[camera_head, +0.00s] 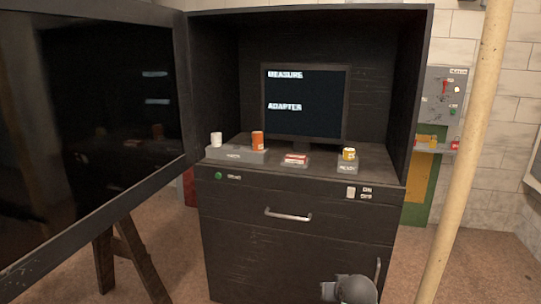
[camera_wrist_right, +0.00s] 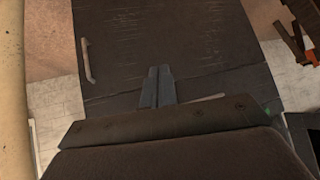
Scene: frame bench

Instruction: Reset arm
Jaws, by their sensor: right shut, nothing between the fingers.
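My right gripper (camera_wrist_right: 159,74) shows in the right wrist view with its two grey fingers together and nothing between them. It is in front of a dark cabinet front (camera_wrist_right: 210,50), and I cannot tell how far from it. A metal handle (camera_wrist_right: 87,62) lies to the left of the fingers, apart from them. In the head view a grey rounded part of my arm shows at the bottom edge, in front of the cabinet's lower right; the fingers are not visible there. My left gripper is in neither view.
The black cabinet (camera_head: 240,240) holds a monitor (camera_head: 305,100) reading "MEASURE" and "ADAPTER". An open door (camera_head: 186,80) stands left; a pole (camera_head: 466,150) stands right.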

